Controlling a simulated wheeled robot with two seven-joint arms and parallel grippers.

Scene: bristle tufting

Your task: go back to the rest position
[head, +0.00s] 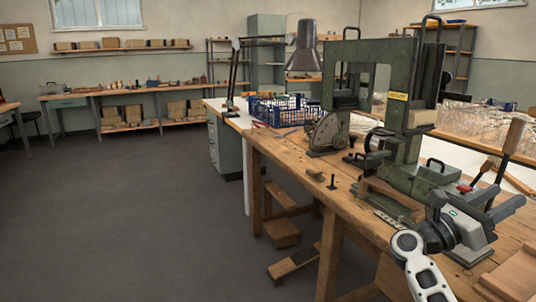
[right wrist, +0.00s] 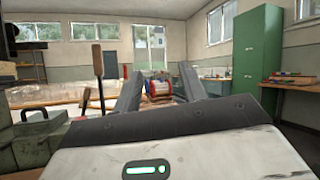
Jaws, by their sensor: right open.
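My right gripper (head: 506,197) is at the lower right of the head view, above the wooden workbench (head: 290,158) and just right of the green machine (head: 398,58). Its fingers are apart. In the right wrist view the two dark fingers (right wrist: 158,80) stand apart with nothing held between them. My left gripper is not in view.
A lever with a wooden handle (head: 514,135) stands close to my right gripper. Clear bins (head: 470,122) lie behind it. A lamp (head: 305,50) and a blue crate (head: 285,110) are farther along. Open floor (head: 130,215) lies left. A green cabinet (right wrist: 258,60) shows in the wrist view.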

